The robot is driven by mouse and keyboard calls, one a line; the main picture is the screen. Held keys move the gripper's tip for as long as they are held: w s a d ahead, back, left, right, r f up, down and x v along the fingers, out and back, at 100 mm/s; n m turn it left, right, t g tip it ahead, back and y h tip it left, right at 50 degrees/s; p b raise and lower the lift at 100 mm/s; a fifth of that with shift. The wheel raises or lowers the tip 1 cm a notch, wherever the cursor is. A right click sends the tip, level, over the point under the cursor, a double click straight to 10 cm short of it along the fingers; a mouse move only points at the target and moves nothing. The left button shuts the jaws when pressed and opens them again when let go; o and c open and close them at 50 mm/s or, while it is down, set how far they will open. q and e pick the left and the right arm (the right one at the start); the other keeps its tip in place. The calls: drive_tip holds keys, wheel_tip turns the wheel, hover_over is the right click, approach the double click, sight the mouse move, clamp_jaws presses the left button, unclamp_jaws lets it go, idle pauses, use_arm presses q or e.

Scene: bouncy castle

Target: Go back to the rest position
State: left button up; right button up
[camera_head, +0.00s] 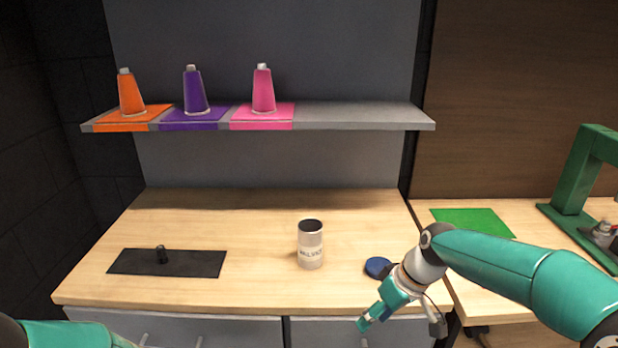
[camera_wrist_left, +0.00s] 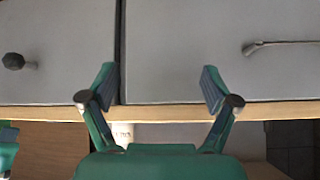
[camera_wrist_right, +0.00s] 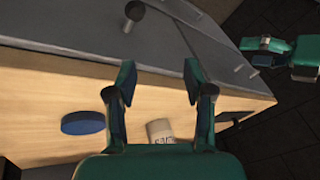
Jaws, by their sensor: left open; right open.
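My right gripper (camera_head: 372,316) is low at the bench's front edge, right of centre in the head view. It is open and empty; its spread fingers show in the right wrist view (camera_wrist_right: 159,80). My left gripper (camera_wrist_left: 158,85) is open and empty in the left wrist view, before grey drawer fronts. In the head view only part of my left arm shows at the bottom left corner, and its gripper is out of frame. A pale labelled can (camera_head: 311,248) stands upright and open-topped on the bench. A blue disc (camera_head: 378,267) lies right of it, close to my right arm.
A wooden bench (camera_head: 262,215) has a black plate (camera_head: 190,264) with a small knob at left. A shelf (camera_head: 365,116) holds orange (camera_head: 131,95), purple (camera_head: 194,92) and pink (camera_head: 263,92) cones. A green mat (camera_head: 472,222) and green stand (camera_head: 577,175) are at right.

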use_arm(q)
drive_tip(key=s+a+f+g+p, duration=0.1)
drive_tip(key=s+a+f+g, duration=0.2)
drive_tip(key=s+f, duration=0.35)
drive_tip(key=s+d+f+n+g+h+p, duration=0.1)
drive_tip(key=s+d+f+n+g+h, duration=0.2)
drive_tip(key=s+f, duration=0.7)
drive_tip(key=s+d+n+g, duration=0.1)
drive_tip(key=s+g, duration=0.1)
drive_tip(key=shift+s+f, duration=0.3)
drive_tip(key=shift+s, duration=0.05)
use_arm(e)
drive_tip(key=s+a+f+m, duration=0.1)
drive_tip(key=s+f+m, duration=0.7)
drive_tip(key=s+f, duration=1.6)
wheel_tip(320, 180, down, 2)
drive_tip(key=shift+f+m, duration=0.2)
drive_tip(key=shift+m, duration=0.2)
